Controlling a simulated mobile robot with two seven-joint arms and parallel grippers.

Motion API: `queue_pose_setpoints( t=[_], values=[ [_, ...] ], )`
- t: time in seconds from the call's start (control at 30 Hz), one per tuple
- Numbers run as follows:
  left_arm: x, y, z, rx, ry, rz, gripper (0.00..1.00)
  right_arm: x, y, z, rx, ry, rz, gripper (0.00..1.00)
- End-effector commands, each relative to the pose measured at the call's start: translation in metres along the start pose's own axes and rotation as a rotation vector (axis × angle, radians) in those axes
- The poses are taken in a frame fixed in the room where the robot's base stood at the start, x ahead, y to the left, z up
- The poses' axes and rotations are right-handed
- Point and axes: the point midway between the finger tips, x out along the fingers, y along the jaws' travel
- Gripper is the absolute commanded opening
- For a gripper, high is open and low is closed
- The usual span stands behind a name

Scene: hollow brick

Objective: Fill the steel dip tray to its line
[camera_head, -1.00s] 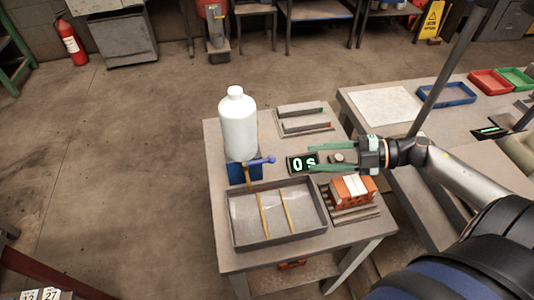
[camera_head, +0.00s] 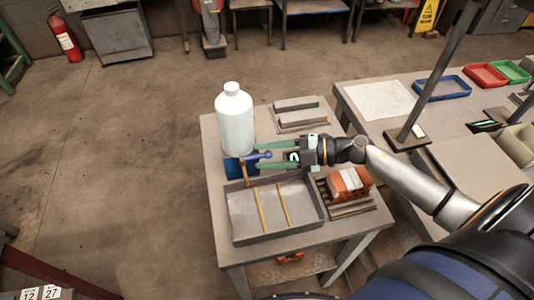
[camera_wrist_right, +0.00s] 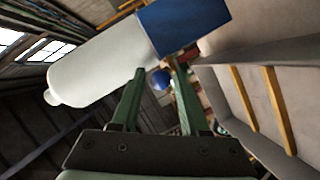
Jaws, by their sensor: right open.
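The steel dip tray (camera_head: 236,238) lies at the front of the small table, with two yellow bars inside it. Its liquid level cannot be told. A white bottle (camera_head: 235,122) stands on a blue block (camera_head: 232,170) behind the tray, with a brass tap (camera_head: 246,172) toward the tray. The tap has a blue handle (camera_head: 262,155). My right gripper (camera_head: 259,155) is open, its green fingers on either side of the handle; contact is unclear. In the wrist view the handle's round blue end (camera_wrist_right: 161,79) shows between the fingers (camera_wrist_right: 157,72). My left gripper is out of view.
An orange hollow brick with white on it (camera_head: 343,186) sits on a slatted rack right of the tray. A display (camera_head: 292,156) is partly hidden by my gripper. Two small channel pieces (camera_head: 300,123) lie behind. The right-hand table holds blue (camera_head: 442,88), red and green trays.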

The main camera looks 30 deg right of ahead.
Motion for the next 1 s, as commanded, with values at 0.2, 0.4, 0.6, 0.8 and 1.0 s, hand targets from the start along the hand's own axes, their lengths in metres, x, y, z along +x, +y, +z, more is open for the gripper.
queue_pose_setpoints(
  t=[0.2,0.4,0.6,0.8,1.0],
  values=[
    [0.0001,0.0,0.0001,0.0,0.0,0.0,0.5,-0.0003,-0.0003,0.0002,0.0,0.0,0.0,0.36],
    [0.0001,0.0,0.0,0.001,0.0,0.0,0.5,-0.0005,-0.0002,0.0002,0.0,-0.001,0.0,0.13],
    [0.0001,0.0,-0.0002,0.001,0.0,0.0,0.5,-0.0006,0.0,0.0003,0.0,-0.001,0.0,0.0],
    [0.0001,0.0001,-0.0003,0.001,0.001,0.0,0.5,-0.0007,0.0002,0.0003,0.0,-0.001,0.0,0.0],
    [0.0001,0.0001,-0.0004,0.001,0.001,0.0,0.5,-0.0007,0.0004,0.0003,0.0,-0.001,0.001,0.0]
  ],
)
